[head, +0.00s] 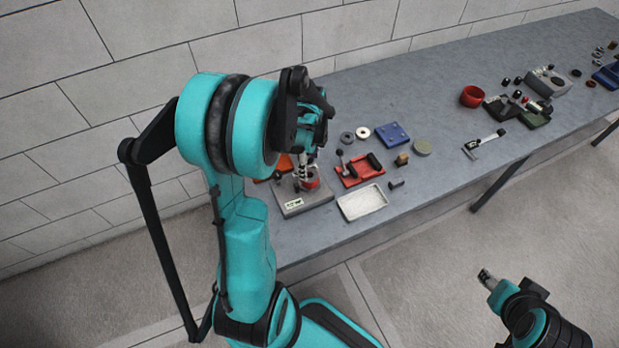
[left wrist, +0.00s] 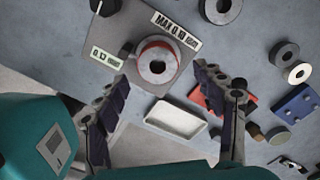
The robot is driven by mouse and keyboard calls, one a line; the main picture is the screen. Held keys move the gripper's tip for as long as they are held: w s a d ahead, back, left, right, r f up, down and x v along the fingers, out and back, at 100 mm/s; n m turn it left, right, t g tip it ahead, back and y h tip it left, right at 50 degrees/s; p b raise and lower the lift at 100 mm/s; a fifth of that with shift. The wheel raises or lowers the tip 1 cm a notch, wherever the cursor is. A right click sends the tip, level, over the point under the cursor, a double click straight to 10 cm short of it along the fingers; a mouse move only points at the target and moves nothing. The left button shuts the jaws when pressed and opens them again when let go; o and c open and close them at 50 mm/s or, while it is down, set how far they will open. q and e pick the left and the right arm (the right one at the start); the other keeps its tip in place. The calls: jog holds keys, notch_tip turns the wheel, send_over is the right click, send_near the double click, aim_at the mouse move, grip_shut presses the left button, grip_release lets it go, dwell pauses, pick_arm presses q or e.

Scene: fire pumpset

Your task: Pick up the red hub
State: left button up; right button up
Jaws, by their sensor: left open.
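The red hub (head: 309,183) sits on a grey fixture block (head: 293,206) near the front left of the bench. In the left wrist view the hub (left wrist: 158,63) shows as a metal ring with a dark bore and a red rim, on the labelled grey plate (left wrist: 122,28). My left gripper (head: 306,165) is above the hub. In the wrist view its two fingers (left wrist: 161,76) are spread apart, with the hub seen between and beyond their tips, and nothing is held. In the head view the gripper partly hides the hub. My right gripper (head: 487,277) is low at the right, away from the bench.
A white tray (head: 362,202) and a red fixture (head: 360,170) lie right of the block. Loose rings (head: 347,138), a blue block (head: 392,134) and a disc (head: 422,147) lie behind. A red bowl (head: 472,96) and other fixtures stand farther right. The bench middle is mostly clear.

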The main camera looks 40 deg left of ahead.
aim_at(310, 175)
pick_arm(q)
jog(key=f+b, duration=0.1)
jog(key=f, duration=0.1)
jog(key=f+b, duration=0.1)
jog(key=f, duration=0.2)
jog(key=shift+s+d, duration=0.15)
jog(key=shift+d, duration=0.05)
jog(key=shift+f, duration=0.45)
jog(key=shift+r, duration=0.1)
grip_shut()
